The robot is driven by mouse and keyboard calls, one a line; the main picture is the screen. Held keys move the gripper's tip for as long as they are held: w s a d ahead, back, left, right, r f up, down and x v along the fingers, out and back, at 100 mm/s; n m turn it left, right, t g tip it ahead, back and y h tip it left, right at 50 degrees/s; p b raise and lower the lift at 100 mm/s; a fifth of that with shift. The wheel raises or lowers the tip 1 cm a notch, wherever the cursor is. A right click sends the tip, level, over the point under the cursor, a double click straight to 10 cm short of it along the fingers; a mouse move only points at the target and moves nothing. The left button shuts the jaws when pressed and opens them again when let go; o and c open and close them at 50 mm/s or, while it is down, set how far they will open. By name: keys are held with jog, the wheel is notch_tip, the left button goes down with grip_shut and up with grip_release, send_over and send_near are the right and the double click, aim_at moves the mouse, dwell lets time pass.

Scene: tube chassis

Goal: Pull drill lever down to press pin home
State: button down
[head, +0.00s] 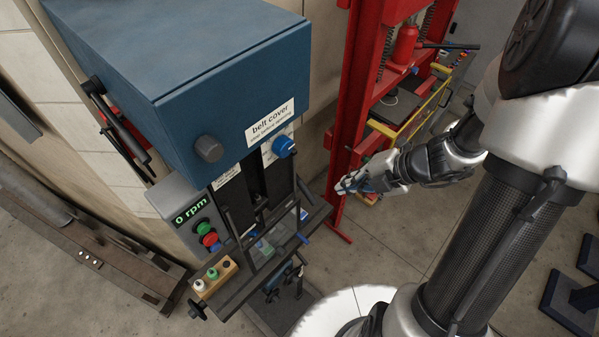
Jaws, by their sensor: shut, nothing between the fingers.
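The drill press stands left of centre, with a blue belt cover (190,75) on top and a grey control panel (195,222) reading 0 rpm. A blue knob (285,146) is on its right side. Dark rods with a black knob (92,86) show at its left; I cannot tell whether they are the lever. A clear guard (272,240) stands over the table, with small green and blue parts behind it. I cannot make out the pin. My gripper (343,186) is shut and empty, right of the drill press and apart from it.
A wooden block with several coloured pegs (215,279) sits on the drill table's front left. A red press frame (358,100) stands behind my gripper. A dark steel beam (110,265) lies at the lower left. Open concrete floor (400,235) lies right of the drill.

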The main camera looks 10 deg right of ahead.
jog(key=b+x, duration=0.3)
jog(key=x, duration=1.1)
jog(key=shift+d, duration=0.15)
